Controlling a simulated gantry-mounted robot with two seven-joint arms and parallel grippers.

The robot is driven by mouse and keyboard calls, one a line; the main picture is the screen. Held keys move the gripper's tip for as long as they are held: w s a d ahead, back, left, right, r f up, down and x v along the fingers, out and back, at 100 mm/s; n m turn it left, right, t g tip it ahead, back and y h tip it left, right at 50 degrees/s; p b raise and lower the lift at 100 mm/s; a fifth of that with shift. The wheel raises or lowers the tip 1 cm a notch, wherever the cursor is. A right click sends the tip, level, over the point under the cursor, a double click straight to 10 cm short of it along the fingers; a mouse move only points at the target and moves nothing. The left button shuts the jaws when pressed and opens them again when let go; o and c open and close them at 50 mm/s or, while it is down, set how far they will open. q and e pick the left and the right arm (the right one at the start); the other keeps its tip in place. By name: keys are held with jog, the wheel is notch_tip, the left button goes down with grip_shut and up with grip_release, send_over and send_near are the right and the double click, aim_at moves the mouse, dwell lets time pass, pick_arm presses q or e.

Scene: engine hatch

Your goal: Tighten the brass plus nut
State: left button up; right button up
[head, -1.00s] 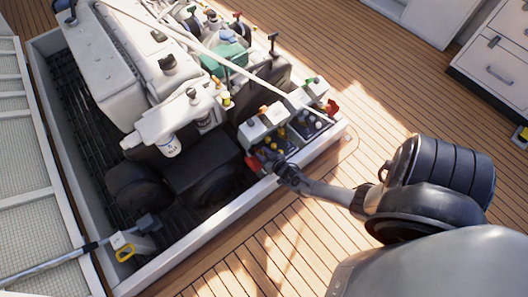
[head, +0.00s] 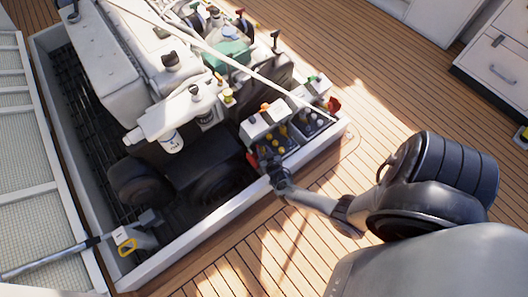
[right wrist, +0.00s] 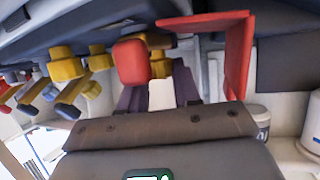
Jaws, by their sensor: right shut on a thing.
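My right gripper (head: 272,170) reaches in from the right to the front edge of the engine bay, at the nearer of two small boxes with yellow knobs. In the right wrist view its two dark purple fingers (right wrist: 160,92) are shut around a yellow brass nut (right wrist: 160,64), with a white part showing between them. A red block (right wrist: 130,62) overlaps the left finger and hides part of the grip. Several other yellow plus-shaped nuts (right wrist: 68,68) stand to the left. My left gripper is not in view.
A red open bracket (right wrist: 238,60) stands close to the right of the fingers. The white hatch rim (head: 215,222) runs below the gripper. The engine (head: 125,65) fills the bay, and a grey rod (head: 45,260) crosses the lower left. The wooden deck on the right is clear.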

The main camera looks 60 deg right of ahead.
jog(key=o, duration=0.8)
jog(key=shift+c, duration=0.2)
jog(key=shift+o, duration=1.4)
jog(key=shift+w+d, duration=0.1)
jog(key=shift+w, duration=0.05)
jog(key=shift+r, duration=0.1)
jog(key=p+v, duration=0.6)
jog(key=v, duration=0.5)
